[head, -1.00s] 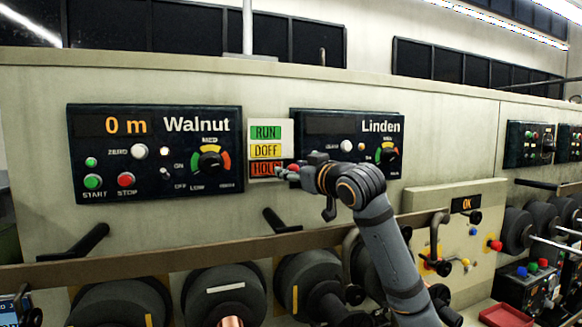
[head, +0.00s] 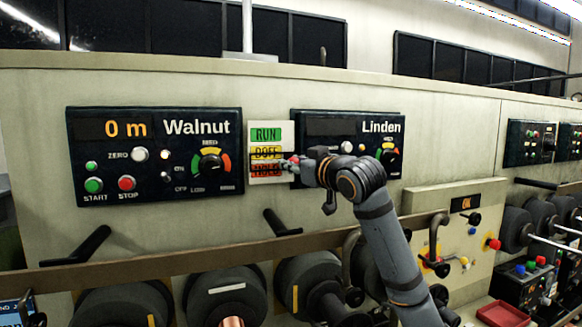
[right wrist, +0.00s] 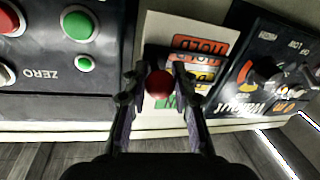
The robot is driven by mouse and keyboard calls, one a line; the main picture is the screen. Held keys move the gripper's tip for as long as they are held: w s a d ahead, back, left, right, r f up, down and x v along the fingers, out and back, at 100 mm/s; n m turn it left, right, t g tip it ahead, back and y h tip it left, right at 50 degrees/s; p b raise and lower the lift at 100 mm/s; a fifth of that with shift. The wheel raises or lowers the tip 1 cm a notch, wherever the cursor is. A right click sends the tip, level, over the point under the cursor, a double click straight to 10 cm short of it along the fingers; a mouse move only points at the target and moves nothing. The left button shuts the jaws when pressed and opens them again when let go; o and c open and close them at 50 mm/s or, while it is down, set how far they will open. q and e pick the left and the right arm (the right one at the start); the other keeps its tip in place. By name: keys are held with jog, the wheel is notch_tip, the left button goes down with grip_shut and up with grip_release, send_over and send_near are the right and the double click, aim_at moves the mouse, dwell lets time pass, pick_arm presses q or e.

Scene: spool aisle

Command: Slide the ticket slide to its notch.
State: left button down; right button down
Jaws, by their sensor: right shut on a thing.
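The ticket board (head: 265,183) is a pale panel between the Walnut and Linden panels, with green RUN (head: 265,134), yellow DOFF and red HOLD labels from top to bottom. The ticket slide is a dark frame with a red knob (head: 293,160); the frame lies across the lower part of DOFF and the upper part of HOLD. My right gripper (head: 299,166) is shut on the knob from the right. In the right wrist view the red knob (right wrist: 159,84) sits between the two fingers, and the labels appear upside down. The notches are not clearly visible. My left gripper is out of view.
The Walnut panel (head: 155,155) with buttons and a dial is left of the board. The Linden panel (head: 335,125) is partly behind my right arm. A brown rail (head: 150,264) and several dark spools run below. The wall above the board is clear.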

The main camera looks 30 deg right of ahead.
aim_at(285, 134)
jog(key=shift+r+p, duration=1.8)
jog(key=shift+r, duration=1.6)
jog(key=c, duration=1)
grip_release()
jog(key=shift+s, duration=0.1)
